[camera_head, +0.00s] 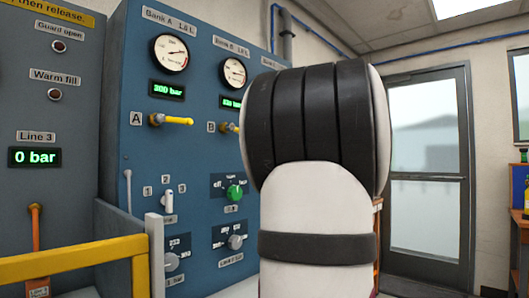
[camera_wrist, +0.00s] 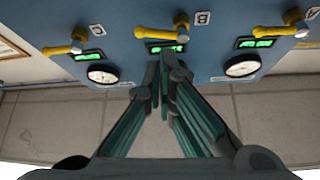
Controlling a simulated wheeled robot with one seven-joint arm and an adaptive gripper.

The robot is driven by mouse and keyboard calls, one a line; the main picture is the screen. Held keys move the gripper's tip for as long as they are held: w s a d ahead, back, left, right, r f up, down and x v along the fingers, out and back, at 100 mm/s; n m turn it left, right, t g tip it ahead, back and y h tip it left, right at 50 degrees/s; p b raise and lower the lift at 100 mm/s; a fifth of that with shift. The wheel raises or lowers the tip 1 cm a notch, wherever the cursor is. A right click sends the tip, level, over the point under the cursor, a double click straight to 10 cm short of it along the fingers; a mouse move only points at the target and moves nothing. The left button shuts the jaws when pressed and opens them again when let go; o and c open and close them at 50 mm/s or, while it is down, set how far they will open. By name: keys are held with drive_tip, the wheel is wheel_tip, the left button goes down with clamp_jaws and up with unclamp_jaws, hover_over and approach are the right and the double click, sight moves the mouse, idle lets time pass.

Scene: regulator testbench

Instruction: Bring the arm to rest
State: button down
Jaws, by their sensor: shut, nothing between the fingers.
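My gripper (camera_wrist: 167,62) shows in the wrist view with its dark green fingers together and nothing between them. It is in front of the blue regulator panel (camera_wrist: 125,20), which appears upside down there. The fingertips overlap the panel's lower edge in that picture, near a green readout; I cannot tell the gap in depth. In the head view my white and black arm fills the centre right and hides part of the blue panel (camera_head: 135,65). My gripper is hidden in that view.
The panel carries yellow valve handles (camera_head: 178,121), gauges (camera_head: 171,53) and a green knob (camera_head: 235,193). A yellow guard rail (camera_head: 70,262) stands at lower left, beside an orange lever (camera_head: 36,225). A glass door (camera_head: 428,180) is at the right.

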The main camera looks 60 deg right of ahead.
drive_tip(key=shift+v, duration=0.8)
